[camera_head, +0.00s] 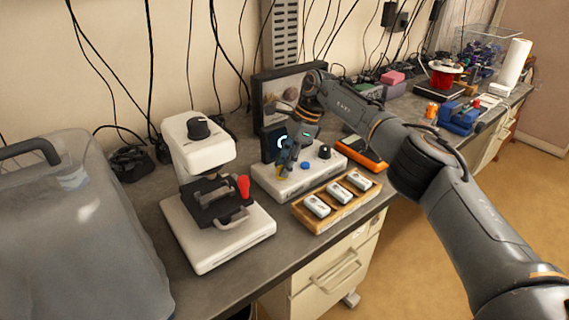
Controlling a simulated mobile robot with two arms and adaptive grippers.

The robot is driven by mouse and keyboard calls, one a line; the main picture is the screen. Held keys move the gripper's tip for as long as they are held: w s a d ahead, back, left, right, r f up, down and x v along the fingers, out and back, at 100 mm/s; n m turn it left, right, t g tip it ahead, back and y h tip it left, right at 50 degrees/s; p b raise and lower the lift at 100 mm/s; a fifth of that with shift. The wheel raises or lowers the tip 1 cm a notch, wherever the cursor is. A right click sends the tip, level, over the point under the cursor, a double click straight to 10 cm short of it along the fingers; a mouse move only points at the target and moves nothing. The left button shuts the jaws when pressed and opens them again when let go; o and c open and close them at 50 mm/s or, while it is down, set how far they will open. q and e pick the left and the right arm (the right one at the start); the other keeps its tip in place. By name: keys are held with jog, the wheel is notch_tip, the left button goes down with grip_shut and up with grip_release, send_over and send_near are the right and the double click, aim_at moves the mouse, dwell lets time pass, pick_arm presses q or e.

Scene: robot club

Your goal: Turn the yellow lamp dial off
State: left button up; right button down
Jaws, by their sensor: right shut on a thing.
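My right gripper (286,163) reaches in from the right and points down over the left part of a white control box (279,191). It is shut on the yellow lamp dial (281,174), of which only a little yellow shows at the fingertips; the gripper hides the rest. I cannot tell which way the dial is turned. A blue button (305,166) and a black knob (324,152) sit to the right on the same box. A dark panel with a lit white ring (281,142) stands behind the gripper. My left gripper is not in view.
A wooden tray (328,222) with white remotes lies in front of the box. A white press-like device (216,235) with a red knob stands left, beside a large translucent container (80,225). An orange-and-black object (371,158) lies right. Cables hang behind.

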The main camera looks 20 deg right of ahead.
dwell(0.4)
jog(key=c, duration=1)
grip_release()
jog(key=shift+d+r, duration=0.1)
jog(key=shift+r, duration=0.1)
jog(key=v, duration=1.1)
jog(key=shift+d+r, duration=0.15)
jog(key=shift+r, duration=0.05)
jog(key=shift+f, duration=0.1)
